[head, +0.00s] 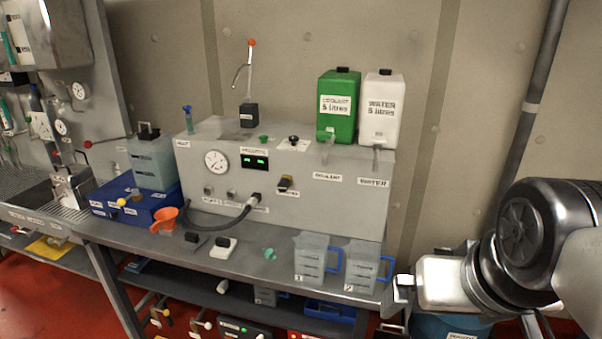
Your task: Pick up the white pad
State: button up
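The white pad (223,248) lies on the grey bench top near its front edge. It is a small flat white block with a black grip on top. My gripper (397,294) is at the right, beyond the bench's right end and close to a clear jug with a blue handle. It is well apart from the pad. Its fingers are small and partly overlap the jug's corner, so their opening is unclear. I see nothing held in it.
A dark pad (193,240) lies just left of the white one, and an orange funnel (165,219) stands farther left. A black hose (215,227) curves behind the pads. Two clear jugs (311,258) stand to the right. The grey console (340,200) rises behind.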

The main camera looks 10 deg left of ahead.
aim_at(223, 247)
jog(key=u, duration=1.15)
jog(key=z, duration=0.25)
jog(key=i+j+z, duration=0.25)
jog(key=z, duration=0.2)
jog(key=i+j+z, duration=0.1)
jog(key=j+z, duration=0.3)
jog(key=j, duration=0.15)
jog(key=i+j+z, duration=0.1)
jog(key=j, duration=0.25)
jog(key=i+j+z, duration=0.1)
jog(key=j, duration=0.3)
jog(key=j+z, duration=0.1)
jog(key=j, duration=0.25)
jog(key=i+j, duration=0.1)
jog(key=j, duration=0.4)
jog(key=i+j, duration=0.1)
jog(key=j, duration=0.35)
jog(key=i+j, duration=0.1)
jog(key=j, duration=0.4)
